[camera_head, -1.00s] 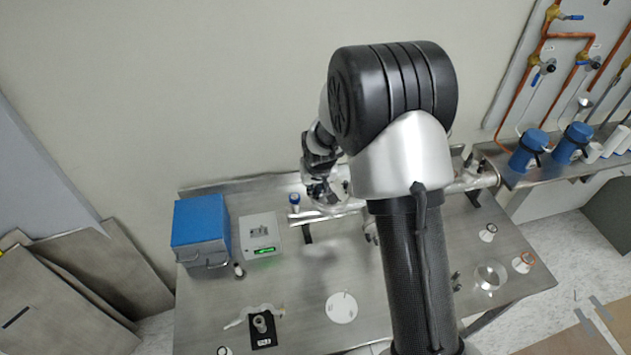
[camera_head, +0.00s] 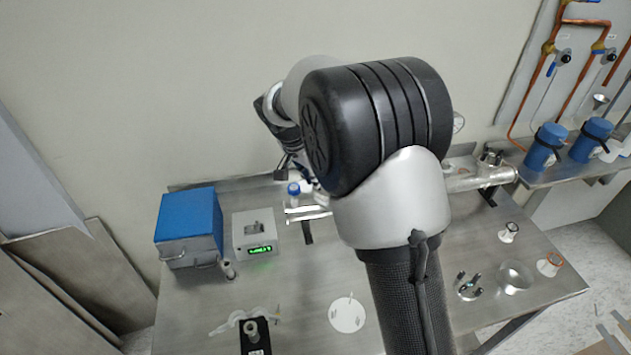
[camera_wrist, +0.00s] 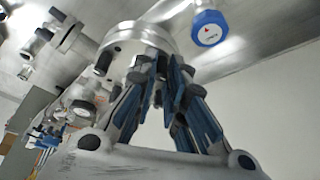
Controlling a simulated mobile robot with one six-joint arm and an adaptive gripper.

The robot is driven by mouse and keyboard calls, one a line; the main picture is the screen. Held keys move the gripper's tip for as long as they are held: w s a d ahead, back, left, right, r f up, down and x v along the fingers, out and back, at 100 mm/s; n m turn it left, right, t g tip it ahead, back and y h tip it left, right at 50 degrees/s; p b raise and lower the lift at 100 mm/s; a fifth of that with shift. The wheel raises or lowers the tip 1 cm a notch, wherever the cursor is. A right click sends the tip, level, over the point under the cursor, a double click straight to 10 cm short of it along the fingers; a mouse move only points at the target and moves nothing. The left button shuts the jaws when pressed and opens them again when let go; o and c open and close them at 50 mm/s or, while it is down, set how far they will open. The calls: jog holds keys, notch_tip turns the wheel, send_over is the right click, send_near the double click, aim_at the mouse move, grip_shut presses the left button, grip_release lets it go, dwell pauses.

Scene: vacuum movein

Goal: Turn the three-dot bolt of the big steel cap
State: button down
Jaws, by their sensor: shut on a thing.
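The big steel cap (camera_wrist: 125,40) is a round, bright metal flange with dark bolts around its rim in the wrist view. My gripper (camera_wrist: 158,62), with blue-lined fingers, reaches up to the cap's near side. It is shut on what appears to be a bolt there, mostly hidden between the fingertips. No dot marks can be read, so I cannot tell which bolt it is. Another dark bolt (camera_wrist: 104,62) stands free at the cap's left. In the head view my arm hides the gripper and the cap.
A blue-topped knob (camera_wrist: 208,27) is close to the right of the cap; the blue-topped part also shows in the head view (camera_head: 293,189). A blue box (camera_head: 188,227) and a meter with a green display (camera_head: 255,237) stand at the bench's left. A white disc (camera_head: 347,314) lies in front.

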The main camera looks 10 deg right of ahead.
jog(key=m+g, duration=0.1)
jog(key=m, duration=0.1)
jog(key=m+p, duration=0.1)
jog(key=m, duration=0.1)
jog(key=shift+w+a+m+g+h, duration=0.1)
jog(key=shift+w+m+g+h, duration=0.05)
jog(key=shift+m+g+h, duration=0.2)
jog(key=m+g+p, duration=0.2)
jog(key=m+p, duration=0.2)
jog(key=m, duration=0.1)
jog(key=shift+w+r+m, duration=0.1)
jog(key=shift+m, duration=0.15)
jog(key=m+g+p, duration=0.1)
jog(key=m+p, duration=0.1)
jog(key=m+g+y+p, duration=0.1)
jog(key=m+p, duration=0.1)
jog(key=m, duration=0.1)
jog(key=shift+w+p, duration=0.15)
jog(key=shift+p, duration=0.15)
jog(key=m+p, duration=0.1)
jog(key=m, duration=0.1)
jog(key=m+g+y+p, duration=0.1)
jog(key=m, duration=0.1)
jog(key=m+y+p, duration=0.1)
jog(key=shift+d+m, duration=0.25)
jog(key=shift+m, duration=0.15)
jog(key=shift+g, duration=0.25)
jog(key=c, duration=1.9)
grip_release()
jog(key=shift+w, duration=0.1)
